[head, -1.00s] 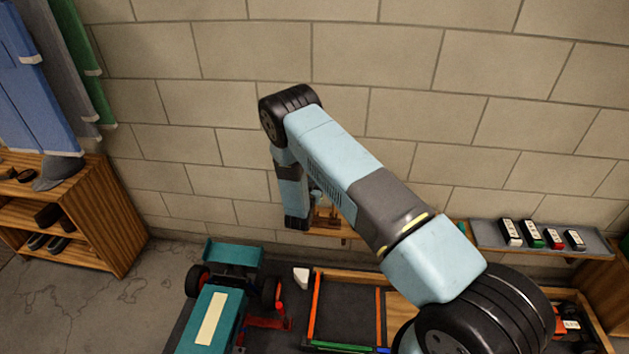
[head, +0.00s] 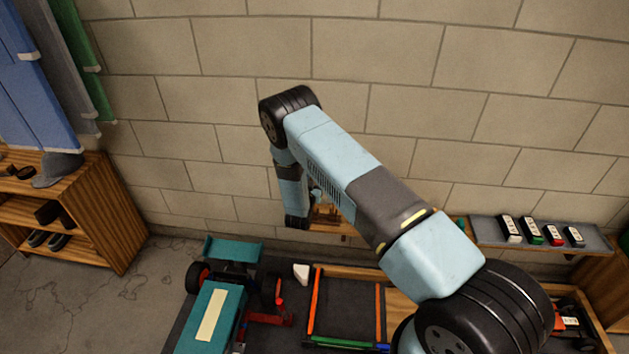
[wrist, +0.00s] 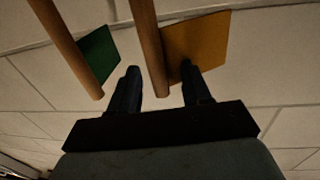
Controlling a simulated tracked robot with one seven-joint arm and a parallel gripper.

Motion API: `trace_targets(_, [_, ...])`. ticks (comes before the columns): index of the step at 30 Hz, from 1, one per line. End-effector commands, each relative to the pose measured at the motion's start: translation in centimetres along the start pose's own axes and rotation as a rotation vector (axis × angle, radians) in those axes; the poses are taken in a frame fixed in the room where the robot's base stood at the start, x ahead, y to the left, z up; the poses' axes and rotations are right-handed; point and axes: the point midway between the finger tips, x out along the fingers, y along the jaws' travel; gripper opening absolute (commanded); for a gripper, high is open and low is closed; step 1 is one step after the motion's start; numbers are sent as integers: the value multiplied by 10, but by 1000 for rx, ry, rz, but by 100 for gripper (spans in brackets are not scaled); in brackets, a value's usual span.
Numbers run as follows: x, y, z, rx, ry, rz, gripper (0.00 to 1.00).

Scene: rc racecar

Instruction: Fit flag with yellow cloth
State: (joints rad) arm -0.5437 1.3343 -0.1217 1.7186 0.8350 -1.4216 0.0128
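In the wrist view, the flag with yellow cloth (wrist: 203,47) hangs on a wooden pole (wrist: 149,45). The cloth looks orange-yellow in the dim light. My gripper (wrist: 160,75) is open. Its two dark fingers stand apart, one on each side of the pole near its end, with a gap at each side. The right fingertip overlaps the cloth; I cannot tell whether it touches. In the head view, my forearm hides most of the area around the gripper. The teal racecar (head: 213,318) stands at the lower left, with its rear wing (head: 232,249) towards the wall.
A flag with green cloth (wrist: 98,56) is just left in the wrist view. A block wall (head: 400,110) stands close behind. A shelf with small labelled boxes (head: 487,231) is at right, an orange-edged tray (head: 315,300) beside the car, and a wooden shoe rack (head: 110,225) at left.

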Motion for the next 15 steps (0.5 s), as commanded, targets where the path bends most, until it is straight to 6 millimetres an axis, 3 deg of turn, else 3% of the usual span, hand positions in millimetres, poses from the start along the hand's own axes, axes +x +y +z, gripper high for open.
trace_targets(9, [-2, 0, 0, 0, -1, 0, 50])
trace_targets(15, [-24, 0, 1, -1, -2, -2, 50])
